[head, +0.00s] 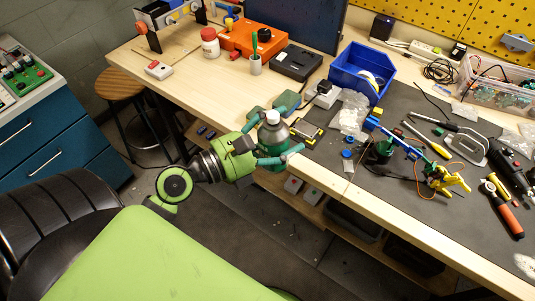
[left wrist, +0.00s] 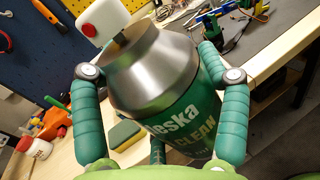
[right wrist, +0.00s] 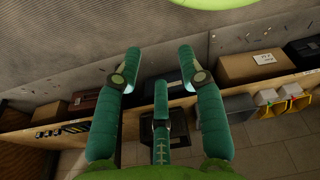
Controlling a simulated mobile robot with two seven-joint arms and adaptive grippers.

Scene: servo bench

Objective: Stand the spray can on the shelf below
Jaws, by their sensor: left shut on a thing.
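The spray can (head: 271,133) is a green can with a metal shoulder and white cap. My left gripper (head: 280,150) is shut around its body and holds it upright beside the bench's front edge in the head view. The left wrist view shows the can (left wrist: 150,70) close up between the fingers, with its green label and white nozzle with a red dot.
The workbench (head: 225,90) holds a blue bin (head: 345,72), an orange case (head: 250,38) and several tools. A stool (head: 120,83) stands left of the bench.

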